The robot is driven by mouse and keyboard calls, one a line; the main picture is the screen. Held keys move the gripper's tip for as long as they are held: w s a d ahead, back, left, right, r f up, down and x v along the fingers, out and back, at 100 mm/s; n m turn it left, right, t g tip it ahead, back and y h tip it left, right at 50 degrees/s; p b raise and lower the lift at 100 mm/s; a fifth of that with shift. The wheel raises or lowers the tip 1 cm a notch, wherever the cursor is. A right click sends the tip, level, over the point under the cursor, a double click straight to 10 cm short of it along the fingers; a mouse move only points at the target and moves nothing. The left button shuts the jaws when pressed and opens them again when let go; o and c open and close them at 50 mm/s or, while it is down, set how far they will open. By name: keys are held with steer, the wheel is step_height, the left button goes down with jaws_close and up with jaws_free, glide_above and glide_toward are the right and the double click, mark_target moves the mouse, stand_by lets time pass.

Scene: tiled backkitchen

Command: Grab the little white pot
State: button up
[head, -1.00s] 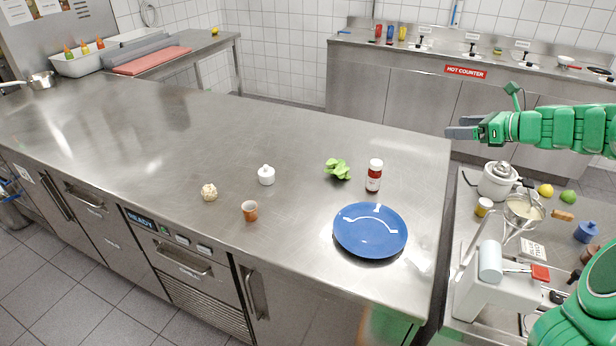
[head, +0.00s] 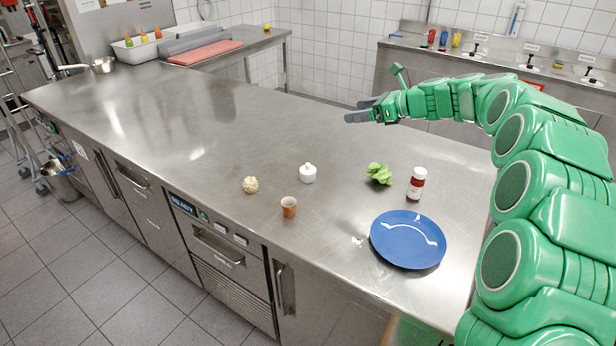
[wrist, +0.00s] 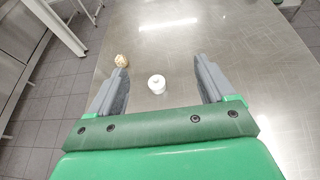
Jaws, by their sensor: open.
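The little white pot (head: 308,173) with a small knob on top stands upright on the steel counter (head: 190,120) in the head view. In the wrist view the pot (wrist: 157,84) shows between my two grey fingers, but farther off, down on the counter. My gripper (head: 358,115) is open and empty in the head view, held above the counter's far side, behind and to the right of the pot. In the wrist view my gripper (wrist: 163,82) has its fingers wide apart.
A pale lumpy item (head: 250,185) and an orange-brown cup (head: 289,207) stand left of and in front of the pot. Green leaves (head: 379,173), a red-labelled jar (head: 416,184) and a blue plate (head: 407,239) lie to its right.

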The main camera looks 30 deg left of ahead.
steer(key=s+a+n+g, duration=0.1)
steer(key=s+a, duration=0.3)
steer(key=a, duration=0.3)
glide_toward(312, 171)
steer(key=x, duration=0.4)
steer(key=shift+w+f, duration=0.25)
steer(key=shift+w, duration=0.05)
steer(key=shift+s+x, duration=0.1)
steer(key=shift+x, duration=1.8)
steer(key=shift+s+x, duration=0.15)
steer(key=shift+x, duration=1.8)
steer(key=shift+r, duration=0.1)
steer(key=shift+c, duration=0.3)
steer(key=c, duration=1.1)
steer(key=shift+r, duration=0.15)
